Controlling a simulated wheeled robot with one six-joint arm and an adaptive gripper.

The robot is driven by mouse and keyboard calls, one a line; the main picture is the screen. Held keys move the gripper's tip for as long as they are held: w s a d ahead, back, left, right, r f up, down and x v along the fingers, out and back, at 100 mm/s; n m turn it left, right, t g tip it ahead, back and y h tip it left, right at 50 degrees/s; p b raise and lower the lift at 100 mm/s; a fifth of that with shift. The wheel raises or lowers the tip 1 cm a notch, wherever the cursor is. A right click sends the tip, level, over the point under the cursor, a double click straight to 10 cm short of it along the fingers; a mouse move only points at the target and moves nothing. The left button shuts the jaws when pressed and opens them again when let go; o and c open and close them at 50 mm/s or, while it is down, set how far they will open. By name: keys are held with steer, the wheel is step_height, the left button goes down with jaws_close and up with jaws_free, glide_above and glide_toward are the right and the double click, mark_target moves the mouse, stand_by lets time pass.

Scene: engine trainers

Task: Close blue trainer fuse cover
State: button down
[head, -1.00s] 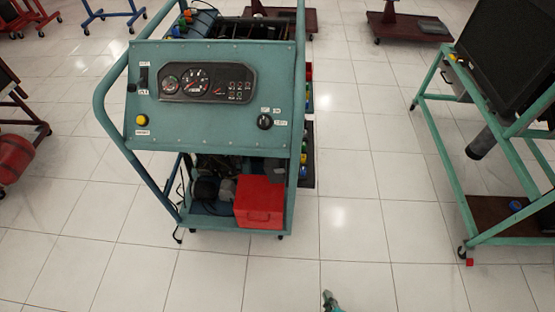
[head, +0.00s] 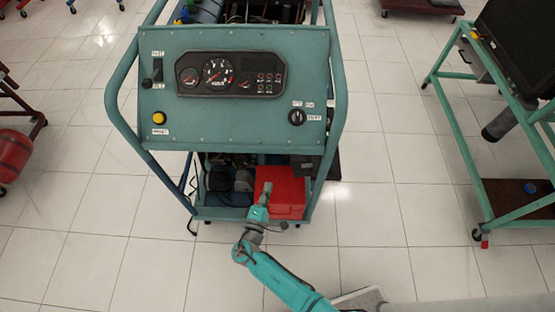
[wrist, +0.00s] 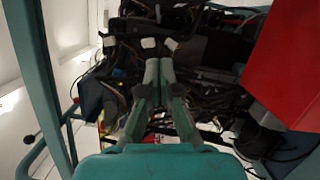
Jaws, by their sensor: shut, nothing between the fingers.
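The blue-green trainer (head: 236,130) stands ahead with its sloped gauge panel facing me. I cannot make out its fuse cover for certain. A dark box-like part (head: 304,165) hangs under the panel's right side, above a red box. My gripper (head: 267,187) is low in front of the trainer, overlapping the left part of the red box in the head view. In the wrist view my gripper (wrist: 160,45) has its fingers together and empty, pointing at dark parts and loose wiring. Whether the fingertips touch anything there is unclear.
The red box (head: 287,195) sits on the trainer's lower shelf; it fills the right of the wrist view (wrist: 292,65). A teal frame post (wrist: 38,85) stands at left there. A green stand (head: 470,150) is at right. White floor lies clear between the stands.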

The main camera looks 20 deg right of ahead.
mark_target(304, 159)
steer(key=w+d+r, duration=0.1)
steer(key=w+d, duration=0.6)
steer(key=d, duration=0.1)
steer(key=shift+w+d+r, duration=0.25)
steer(key=shift+d, duration=0.05)
steer(key=shift+r, duration=0.1)
stand_by(0.5)
steer(key=d+r+m, duration=0.1)
steer(key=d+m, duration=0.1)
steer(key=s+d+r+m, duration=0.1)
steer(key=d+m, duration=0.1)
steer(key=s+d+r+m+g+y, duration=0.1)
steer(key=d+r+m, duration=0.1)
steer(key=shift+d+r+m, duration=0.1)
steer(key=shift+d+m, duration=0.05)
steer(key=shift+m, duration=0.15)
steer(key=shift+s+d+r+m+y, duration=0.1)
steer(key=shift+s+d+m+y, duration=0.15)
steer(key=shift+d+m, duration=0.4)
steer(key=shift+s+d+r+m+y, duration=0.1)
steer(key=shift+s+d+m+y, duration=0.1)
steer(key=shift+d+m, duration=0.4)
steer(key=shift+d, duration=0.1)
